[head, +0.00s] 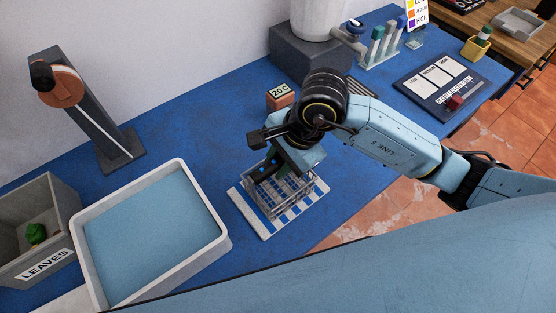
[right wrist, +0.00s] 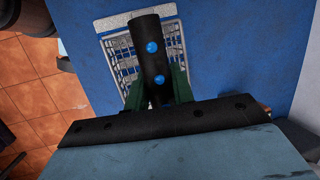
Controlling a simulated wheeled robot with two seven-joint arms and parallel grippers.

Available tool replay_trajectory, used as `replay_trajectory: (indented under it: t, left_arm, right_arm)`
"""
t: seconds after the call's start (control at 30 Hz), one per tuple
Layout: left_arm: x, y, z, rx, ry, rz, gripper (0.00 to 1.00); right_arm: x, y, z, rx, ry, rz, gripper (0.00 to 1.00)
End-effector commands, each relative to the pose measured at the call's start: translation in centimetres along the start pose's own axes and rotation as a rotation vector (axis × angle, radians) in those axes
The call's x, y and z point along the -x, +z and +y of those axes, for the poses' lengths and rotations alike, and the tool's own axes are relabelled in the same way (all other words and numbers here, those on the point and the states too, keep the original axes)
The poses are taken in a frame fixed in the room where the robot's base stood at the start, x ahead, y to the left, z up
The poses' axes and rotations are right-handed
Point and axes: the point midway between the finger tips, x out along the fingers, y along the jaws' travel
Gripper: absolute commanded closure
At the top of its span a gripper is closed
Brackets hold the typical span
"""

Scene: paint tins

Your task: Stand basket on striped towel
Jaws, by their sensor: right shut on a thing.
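The grey wire basket (head: 296,203) is upright over the blue-and-white striped towel (head: 262,229), within its outline; I cannot tell whether its base touches the cloth. My right gripper (head: 268,172) points down at the basket's back left side and is shut on it. In the right wrist view the basket's wire grid (right wrist: 122,56) shows on both sides of the dark gripper (right wrist: 160,85), with the towel's pale edge (right wrist: 110,22) around it. The gripper hides the basket's middle and the exact grasp point. My left gripper is not in view.
A white tray with a blue bottom (head: 222,243) stands left of the towel. A grey LEAVES bin (head: 62,215) is at far left. A small block marked 20 C (head: 280,98) stands behind my right arm. The blue table (head: 190,135) is clear behind the towel.

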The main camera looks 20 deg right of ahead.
Motion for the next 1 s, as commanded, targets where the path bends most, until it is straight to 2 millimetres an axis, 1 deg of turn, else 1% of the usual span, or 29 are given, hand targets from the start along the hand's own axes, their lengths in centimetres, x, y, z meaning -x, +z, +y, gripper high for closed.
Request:
replay_trajectory:
  t: [0.07, 0.1, 0.23, 0.5, 0.63, 0.77, 1.0]
  left_arm:
    - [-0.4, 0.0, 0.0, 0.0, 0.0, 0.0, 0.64]
    - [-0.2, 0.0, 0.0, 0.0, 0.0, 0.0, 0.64]
    - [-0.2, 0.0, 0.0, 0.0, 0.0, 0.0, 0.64]
    - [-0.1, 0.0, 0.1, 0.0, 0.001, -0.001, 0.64]
    - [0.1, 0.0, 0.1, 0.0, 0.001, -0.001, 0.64]
    - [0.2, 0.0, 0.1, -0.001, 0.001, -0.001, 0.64]
    - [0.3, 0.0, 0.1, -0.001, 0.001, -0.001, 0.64]
  right_arm:
    - [-0.3, -0.1, 0.0, 0.001, -0.001, 0.0, 1.0]
    - [-0.2, -0.1, 0.1, 0.0, 0.001, 0.0, 0.71]
    - [-0.1, 0.0, 0.1, 0.0, 0.0, 0.0, 0.54]
    - [-0.1, 0.0, 0.0, 0.0, 0.001, 0.0, 0.54]
    - [0.6, 0.0, -0.1, 0.001, -0.002, 0.001, 0.54]
    - [2.8, -0.1, -0.1, 0.002, -0.004, 0.004, 0.54]
    - [8.1, -0.1, -0.1, 0.002, -0.005, 0.004, 0.54]
